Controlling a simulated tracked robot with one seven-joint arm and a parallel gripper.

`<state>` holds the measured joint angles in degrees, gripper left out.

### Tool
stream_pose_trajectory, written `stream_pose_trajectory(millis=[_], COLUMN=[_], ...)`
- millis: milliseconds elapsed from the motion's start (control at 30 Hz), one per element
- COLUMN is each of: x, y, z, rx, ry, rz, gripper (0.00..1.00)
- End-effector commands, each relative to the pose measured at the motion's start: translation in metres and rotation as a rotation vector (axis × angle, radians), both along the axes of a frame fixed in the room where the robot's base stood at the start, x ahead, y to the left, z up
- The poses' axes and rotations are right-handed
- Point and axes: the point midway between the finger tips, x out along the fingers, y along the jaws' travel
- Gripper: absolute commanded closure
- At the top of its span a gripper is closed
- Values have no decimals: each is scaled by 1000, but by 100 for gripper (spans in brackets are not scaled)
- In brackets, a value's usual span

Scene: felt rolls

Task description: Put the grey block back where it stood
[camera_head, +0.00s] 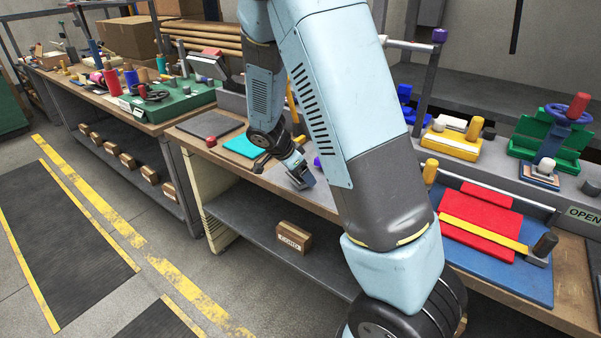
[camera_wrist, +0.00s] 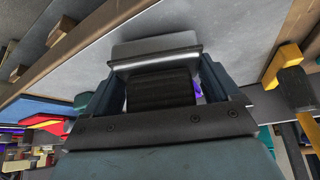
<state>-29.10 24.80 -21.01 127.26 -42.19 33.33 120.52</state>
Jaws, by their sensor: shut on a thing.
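My gripper (camera_head: 297,167) is low over the workbench, between the teal mat and the blue-and-red station. In the wrist view, the two fingers of my gripper (camera_wrist: 160,86) are closed on the sides of the grey block (camera_wrist: 155,49). It shows a pale grey, ridged end and a dark, ribbed middle between the fingers. In the head view the grey block (camera_head: 306,181) is small and partly hidden by my gripper. I cannot tell whether it touches the bench top.
A teal mat (camera_head: 244,146) and a dark grey mat (camera_head: 210,124) lie to the left. A cardboard box (camera_head: 294,238) stands on the lower shelf.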

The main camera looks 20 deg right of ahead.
Motion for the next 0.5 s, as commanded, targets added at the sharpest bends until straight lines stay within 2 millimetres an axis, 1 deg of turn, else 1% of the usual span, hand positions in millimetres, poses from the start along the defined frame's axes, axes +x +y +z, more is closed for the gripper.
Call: stream_pose_trajectory(millis=[500], x=[0], y=[0], z=[-5], rx=[0], ry=[0], rz=[-1], gripper=[60])
